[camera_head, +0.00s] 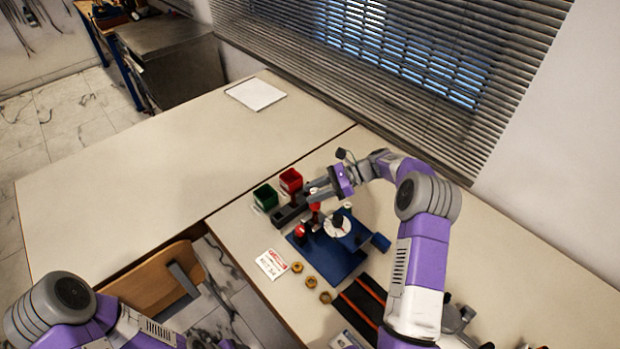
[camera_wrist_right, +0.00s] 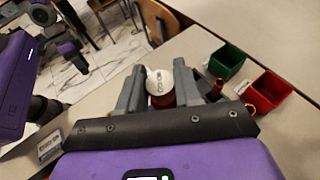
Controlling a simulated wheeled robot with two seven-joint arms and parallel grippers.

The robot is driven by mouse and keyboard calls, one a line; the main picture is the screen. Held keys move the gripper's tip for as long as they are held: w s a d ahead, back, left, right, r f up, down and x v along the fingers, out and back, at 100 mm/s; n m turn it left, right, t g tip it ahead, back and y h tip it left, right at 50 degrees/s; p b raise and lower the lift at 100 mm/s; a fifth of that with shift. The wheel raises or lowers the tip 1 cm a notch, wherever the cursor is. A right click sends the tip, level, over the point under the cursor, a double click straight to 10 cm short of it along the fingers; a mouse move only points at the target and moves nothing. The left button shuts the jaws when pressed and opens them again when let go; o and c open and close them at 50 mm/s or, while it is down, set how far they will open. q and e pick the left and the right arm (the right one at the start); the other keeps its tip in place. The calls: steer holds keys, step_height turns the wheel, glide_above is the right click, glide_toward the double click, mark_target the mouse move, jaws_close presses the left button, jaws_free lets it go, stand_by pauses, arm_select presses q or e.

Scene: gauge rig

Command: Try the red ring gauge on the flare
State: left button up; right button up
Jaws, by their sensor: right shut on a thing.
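My right gripper (camera_head: 316,194) reaches in over the left end of the rig. In the right wrist view its two grey fingers (camera_wrist_right: 159,88) are shut on a red piece (camera_wrist_right: 161,100) with a round white, lettered top (camera_wrist_right: 160,81), apparently the red ring gauge. It also shows as red below the fingers in the head view (camera_head: 315,207). The blue rig plate (camera_head: 322,260) carries a white disc (camera_head: 337,225) and another red part (camera_head: 300,231). I cannot make out which part is the flare. My left arm is at bottom left; its gripper is unclear.
A green bin (camera_head: 265,196) and a red bin (camera_head: 291,180) stand behind a dark block (camera_head: 288,214). Several brass rings (camera_head: 311,282) and a white label card (camera_head: 271,263) lie in front of the plate. The table (camera_head: 180,170) to the left is mostly clear.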

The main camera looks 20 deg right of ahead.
steer(key=shift+w+d, duration=0.2)
steer(key=shift+w, duration=0.2)
arm_select(q)
steer(key=shift+w, duration=0.3)
steer(key=shift+s+r, duration=0.1)
arm_select(e)
steer(key=shift+s+r, duration=0.1)
steer(key=shift+s, duration=0.1)
arm_select(q)
steer(key=shift+r, duration=0.2)
steer(key=shift+f+b, duration=0.75)
steer(key=shift+f, duration=0.25)
arm_select(e)
steer(key=shift+w+f, duration=0.1)
steer(key=shift+f, duration=2.15)
arm_select(q)
steer(key=shift+f, duration=0.15)
arm_select(e)
steer(key=shift+f, duration=0.3)
steer(key=shift+r, duration=0.15)
arm_select(q)
steer(key=shift+r+p, duration=2)
steer(key=shift+r, duration=0.15)
arm_select(e)
steer(key=shift+r, duration=2.85)
